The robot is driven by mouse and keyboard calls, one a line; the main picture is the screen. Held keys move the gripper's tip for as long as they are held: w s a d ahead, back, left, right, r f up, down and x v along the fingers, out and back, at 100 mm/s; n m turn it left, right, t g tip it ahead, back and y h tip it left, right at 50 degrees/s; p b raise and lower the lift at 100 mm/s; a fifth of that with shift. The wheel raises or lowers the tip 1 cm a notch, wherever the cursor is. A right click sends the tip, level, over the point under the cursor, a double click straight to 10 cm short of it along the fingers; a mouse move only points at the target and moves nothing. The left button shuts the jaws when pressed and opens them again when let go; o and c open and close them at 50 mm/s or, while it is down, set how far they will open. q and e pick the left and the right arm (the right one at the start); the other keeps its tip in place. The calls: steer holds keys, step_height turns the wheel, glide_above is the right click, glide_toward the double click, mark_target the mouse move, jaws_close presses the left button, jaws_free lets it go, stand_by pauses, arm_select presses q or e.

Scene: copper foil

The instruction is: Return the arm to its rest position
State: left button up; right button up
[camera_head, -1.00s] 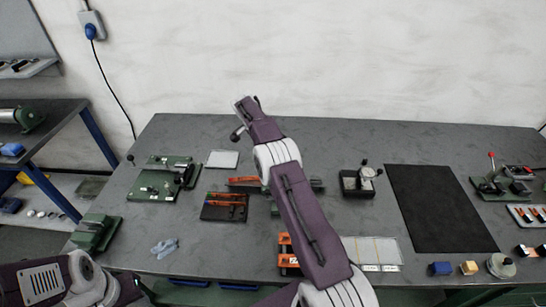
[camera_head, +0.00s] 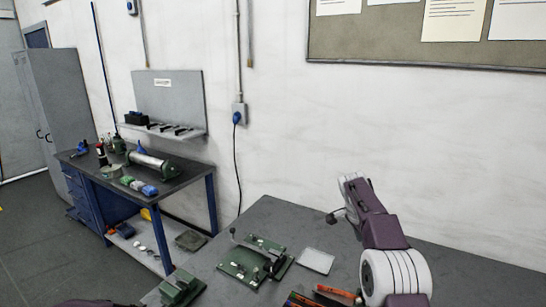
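My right arm rises from the lower right in the head view, purple and white, and reaches up over the workbench (camera_head: 455,270). Its gripper (camera_head: 350,188) is at the upper end, in front of the pale wall. It is seen from behind, so I cannot tell whether its fingers are open or shut, and I see no object in it. Only a dark sliver of my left arm (camera_head: 97,302) shows at the bottom edge. The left gripper is out of view.
Left of my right arm, the bench holds a green fixture (camera_head: 255,260), a white plate (camera_head: 316,260), another green device (camera_head: 180,288) and a dark tray with orange-handled tools (camera_head: 300,300). A blue-legged side table (camera_head: 185,178) and grey cabinet (camera_head: 68,130) stand at left.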

steer(key=s+a+n+y, duration=0.2)
steer(key=s+a+n, duration=0.4)
steer(key=s, duration=0.7)
steer(key=s+a+f+n, duration=0.2)
steer(key=s+f+n, duration=0.1)
steer(key=s, duration=0.3)
steer(key=s+a+f+n+y, duration=0.1)
steer(key=s+a+f+n, duration=0.1)
steer(key=s+f, duration=0.3)
steer(key=s+a+f+n+g+y, duration=0.1)
steer(key=s+a+f+n, duration=0.1)
steer(key=s, duration=0.4)
step_height(320, 180, down, 2)
steer(key=shift+s+a+f+n, duration=0.1)
steer(key=shift+s+a+n, duration=0.25)
steer(key=shift+n, duration=0.45)
